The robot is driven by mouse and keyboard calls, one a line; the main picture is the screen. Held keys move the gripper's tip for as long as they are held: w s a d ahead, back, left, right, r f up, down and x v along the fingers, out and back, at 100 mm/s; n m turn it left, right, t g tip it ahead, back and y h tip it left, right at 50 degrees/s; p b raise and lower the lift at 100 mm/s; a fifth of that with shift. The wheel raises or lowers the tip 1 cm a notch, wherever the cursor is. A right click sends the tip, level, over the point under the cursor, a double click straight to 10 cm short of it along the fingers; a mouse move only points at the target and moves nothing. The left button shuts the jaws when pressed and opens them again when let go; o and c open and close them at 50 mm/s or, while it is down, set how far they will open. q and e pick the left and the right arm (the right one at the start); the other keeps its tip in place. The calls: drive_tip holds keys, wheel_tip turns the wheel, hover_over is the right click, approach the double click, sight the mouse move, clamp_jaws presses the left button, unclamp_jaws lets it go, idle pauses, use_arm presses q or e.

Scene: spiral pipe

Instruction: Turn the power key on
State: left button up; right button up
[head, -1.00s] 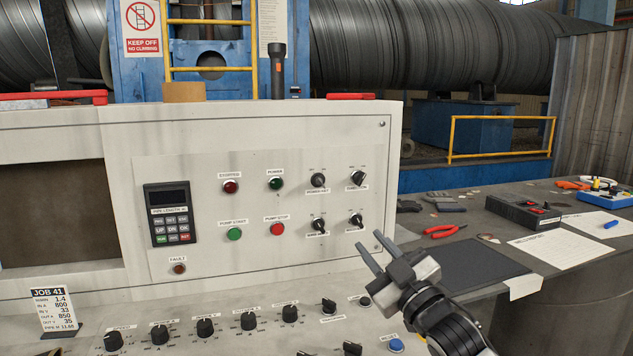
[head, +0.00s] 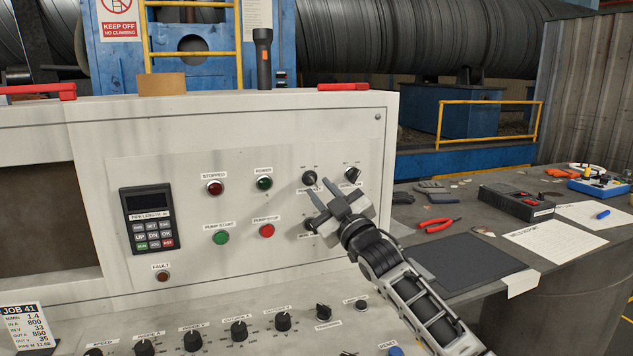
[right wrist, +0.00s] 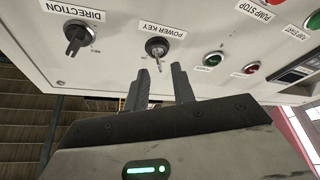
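The power key (head: 309,177) is a dark round switch in the upper row of the pale panel, right of the dark green power lamp (head: 264,183). In the right wrist view, the power key (right wrist: 157,46) shows its label, with a small metal key standing out of it. My right gripper (head: 319,181) is open and empty, just in front of the panel beside the power key. In the right wrist view its two fingers (right wrist: 161,68) point at the switch, apart from each other, with the key just beyond the tips. The label is partly hidden in the head view. My left gripper is out of view.
The direction knob (head: 352,174) sits right of the key, and another knob (head: 309,224) below it is partly covered by my gripper. The red stopped lamp (head: 215,188) and keypad (head: 148,218) are further left. A sloped desk with several knobs lies below.

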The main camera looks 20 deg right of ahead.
sight(313, 181)
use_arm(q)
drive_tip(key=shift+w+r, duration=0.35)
use_arm(e)
drive_tip(key=shift+x, duration=1.55)
clamp_jaws()
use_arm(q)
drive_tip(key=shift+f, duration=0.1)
